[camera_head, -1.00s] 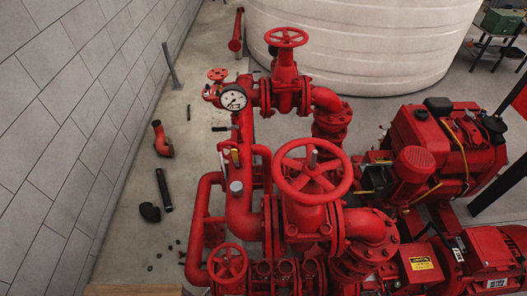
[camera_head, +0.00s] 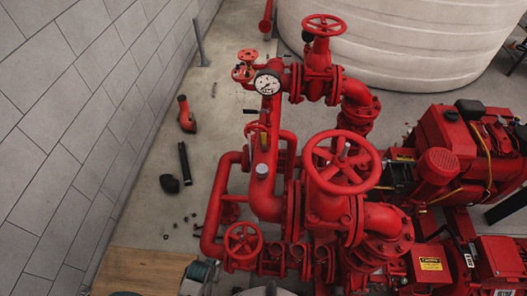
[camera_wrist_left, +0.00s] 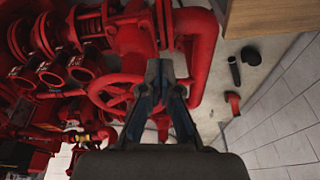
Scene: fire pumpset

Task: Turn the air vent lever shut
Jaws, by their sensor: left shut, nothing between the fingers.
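The red fire pumpset (camera_head: 335,205) fills the middle and right of the head view. A small, thin lever-like part (camera_head: 257,128), possibly the air vent lever, stands on its left upright pipe below the pressure gauge (camera_head: 267,83). It is too small to tell its setting. In the left wrist view, my left gripper (camera_wrist_left: 160,68) is shut and empty, with a red handwheel (camera_wrist_left: 112,95) behind and left of its fingers. A small brass-coloured fitting (camera_wrist_left: 80,138) shows at lower left; I cannot tell whether it carries the lever. My right gripper is not in view.
A grey block wall (camera_head: 60,120) runs along the left. A wooden surface (camera_head: 145,268) lies at the bottom left. A black pipe (camera_head: 185,162), black elbow (camera_head: 169,184) and red fitting (camera_head: 186,115) lie on the floor. A large white tank (camera_head: 400,40) stands behind.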

